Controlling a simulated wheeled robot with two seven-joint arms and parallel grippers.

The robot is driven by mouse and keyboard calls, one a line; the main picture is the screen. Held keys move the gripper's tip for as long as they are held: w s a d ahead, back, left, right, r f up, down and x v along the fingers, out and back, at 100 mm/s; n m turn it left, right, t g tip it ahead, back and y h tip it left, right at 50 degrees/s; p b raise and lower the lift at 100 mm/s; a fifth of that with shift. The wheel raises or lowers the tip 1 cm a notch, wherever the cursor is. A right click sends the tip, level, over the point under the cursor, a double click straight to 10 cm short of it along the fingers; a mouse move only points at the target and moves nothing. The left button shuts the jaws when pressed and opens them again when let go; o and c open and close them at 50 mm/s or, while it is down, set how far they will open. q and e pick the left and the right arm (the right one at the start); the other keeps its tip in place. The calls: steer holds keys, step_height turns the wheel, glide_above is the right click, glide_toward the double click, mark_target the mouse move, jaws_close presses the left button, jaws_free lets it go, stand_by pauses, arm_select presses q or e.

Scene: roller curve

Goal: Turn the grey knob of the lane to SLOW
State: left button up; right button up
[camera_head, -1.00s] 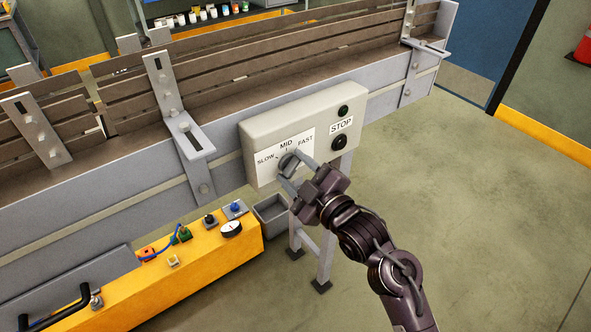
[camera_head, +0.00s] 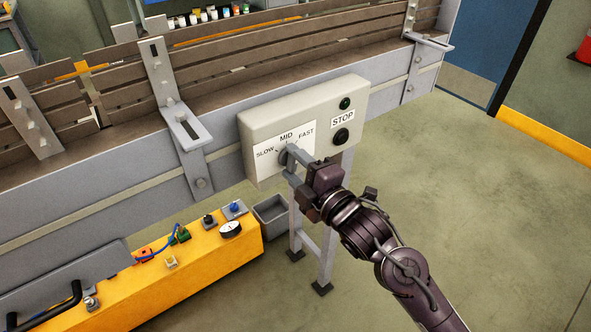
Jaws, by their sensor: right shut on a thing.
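The grey knob (camera_head: 284,158) sits on the white dial plate of the pale control box (camera_head: 253,127), with SLOW at the left, MID at the top and FAST at the right. My right gripper (camera_head: 293,162) comes in from the lower right and is shut on the knob. Its fingers cover part of the knob, so I cannot tell exactly where its pointer stands. My left gripper is not in view.
A grey bin (camera_head: 271,216) and a yellow bench (camera_head: 200,262) stand below left. Floor at right is clear.

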steer(key=n+b, duration=0.1)
steer(key=n, duration=0.1)
steer(key=n+b, duration=0.2)
steer(key=shift+f+n, duration=0.3)
steer(key=shift+f, duration=0.1)
arm_select(q)
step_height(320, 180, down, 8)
steer(key=b, duration=0.4)
arm_select(e)
steer(key=n, duration=0.4)
steer(key=shift+f, duration=0.15)
steer(key=shift+n+b, duration=0.4)
steer(key=shift+b, duration=0.1)
arm_select(q)
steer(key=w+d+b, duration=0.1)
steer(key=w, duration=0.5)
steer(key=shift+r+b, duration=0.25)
steer(key=shift+b, duration=0.1)
arm_select(e)
steer(key=shift+n, duration=0.9)
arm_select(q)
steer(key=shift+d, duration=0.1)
arm_select(e)
steer(key=o, duration=1)
steer(key=shift+r, duration=0.2)
steer(key=shift+d, duration=0.1)
